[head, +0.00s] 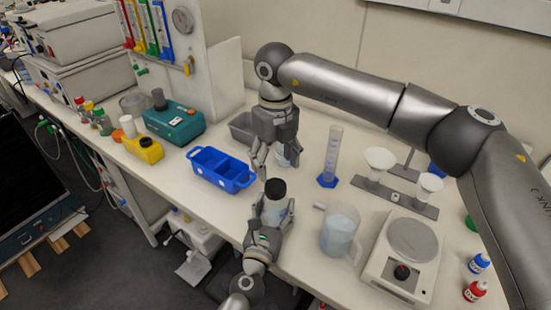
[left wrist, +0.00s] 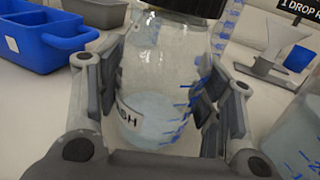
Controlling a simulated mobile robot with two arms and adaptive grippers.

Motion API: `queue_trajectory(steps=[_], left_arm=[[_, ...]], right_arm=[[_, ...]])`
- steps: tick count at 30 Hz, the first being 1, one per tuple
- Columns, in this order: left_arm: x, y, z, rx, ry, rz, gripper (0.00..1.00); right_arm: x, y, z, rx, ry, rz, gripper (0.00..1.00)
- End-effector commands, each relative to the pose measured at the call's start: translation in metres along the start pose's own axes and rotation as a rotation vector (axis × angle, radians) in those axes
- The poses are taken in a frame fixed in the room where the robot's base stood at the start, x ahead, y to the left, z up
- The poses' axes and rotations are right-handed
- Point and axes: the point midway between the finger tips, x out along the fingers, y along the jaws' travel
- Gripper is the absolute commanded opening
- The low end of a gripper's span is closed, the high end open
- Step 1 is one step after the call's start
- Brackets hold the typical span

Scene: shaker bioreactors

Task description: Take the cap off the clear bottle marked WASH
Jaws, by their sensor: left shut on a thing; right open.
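The clear bottle (head: 274,212) stands upright between the fingers of my left gripper (head: 272,216), near the table's front edge. In the left wrist view the bottle (left wrist: 155,95) shows a label ending in "SH" and blue marks. Its black cap (head: 275,188) sits on top and shows at the upper edge of the left wrist view (left wrist: 190,6). My left gripper is shut on the bottle's body. My right gripper (head: 272,163) points down, open, just behind the cap in the picture and apart from it. A clear vessel (head: 288,156) shows partly behind the right gripper.
A blue divided bin (head: 221,184) is left of the bottle. A beaker (head: 340,230) and a scale (head: 404,262) are to the right. A measuring cylinder (head: 331,160) and a funnel stand (head: 395,198) are behind them. A grey bin (head: 243,127) is behind the right gripper.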

Motion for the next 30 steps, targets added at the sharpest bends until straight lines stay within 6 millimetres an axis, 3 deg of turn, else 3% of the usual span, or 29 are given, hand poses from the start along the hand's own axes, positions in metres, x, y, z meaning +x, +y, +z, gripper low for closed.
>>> queue_trajectory(steps=[6, 13, 24, 30], left_arm=[[0.0, 0.0, 0.0, 0.0, 0.001, 0.0, 0.0], [0.0, 0.0, 0.0, 0.0, 0.001, 0.0, 0.0], [0.0, 0.0, 0.0, 0.0, 0.001, 0.0, 0.0], [0.0, 0.0, 0.0, 0.0, 0.0, 0.0, 0.0]], right_arm=[[-0.003, 0.0, 0.0, 0.254, -0.001, 0.0, 0.64], [0.003, 0.0, 0.0, 0.341, 0.002, 0.0, 0.64], [0.057, 0.0, -0.001, 0.342, 0.002, -0.001, 0.64], [0.074, 0.0, 0.0, 0.341, 0.001, 0.0, 0.64]])
